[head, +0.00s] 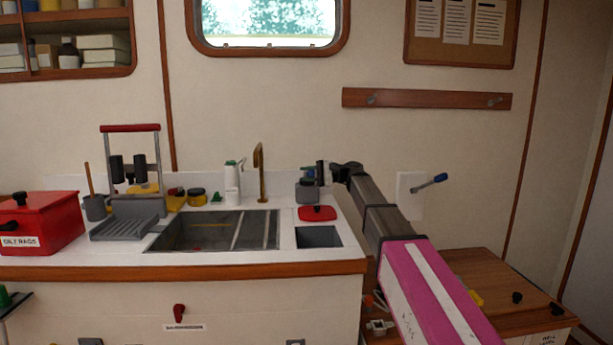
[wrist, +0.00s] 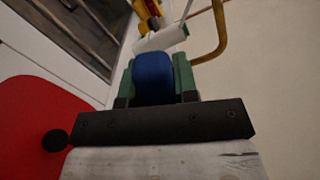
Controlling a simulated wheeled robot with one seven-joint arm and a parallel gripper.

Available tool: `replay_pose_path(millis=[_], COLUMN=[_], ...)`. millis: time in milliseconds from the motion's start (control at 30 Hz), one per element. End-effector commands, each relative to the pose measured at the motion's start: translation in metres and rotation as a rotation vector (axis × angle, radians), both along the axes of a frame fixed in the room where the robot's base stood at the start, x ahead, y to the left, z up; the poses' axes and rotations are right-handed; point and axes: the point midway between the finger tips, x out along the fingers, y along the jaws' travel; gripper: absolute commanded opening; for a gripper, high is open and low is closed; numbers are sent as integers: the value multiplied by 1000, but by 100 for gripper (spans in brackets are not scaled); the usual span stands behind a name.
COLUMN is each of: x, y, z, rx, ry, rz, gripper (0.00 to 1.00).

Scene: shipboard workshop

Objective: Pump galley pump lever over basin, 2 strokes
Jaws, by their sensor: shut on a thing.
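The galley pump (head: 307,191) is a squat grey body on the counter, just right of the basin (head: 190,230). My arm reaches in from the right, and my gripper (head: 312,171) is at the top of the pump. In the wrist view, the green fingers of my gripper (wrist: 155,80) are shut on the blue grip of the pump lever (wrist: 153,77). The rest of the lever is hidden behind the fingers and wrist. The basin also shows at the top left of the wrist view (wrist: 75,35).
A brass faucet (head: 260,175) and a white bottle (head: 233,184) stand behind the basin. A red lid (head: 318,213) lies close in front of the pump, beside a small square opening (head: 318,237).

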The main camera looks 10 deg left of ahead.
Motion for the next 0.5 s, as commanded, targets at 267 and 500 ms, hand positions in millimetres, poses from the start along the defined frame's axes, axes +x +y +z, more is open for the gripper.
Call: replay_pose_path(millis=[267, 500], x=[6, 20], y=[1, 5], z=[15, 40], rx=[-25, -70], ry=[95, 271], rz=[0, 0], gripper=[4, 4])
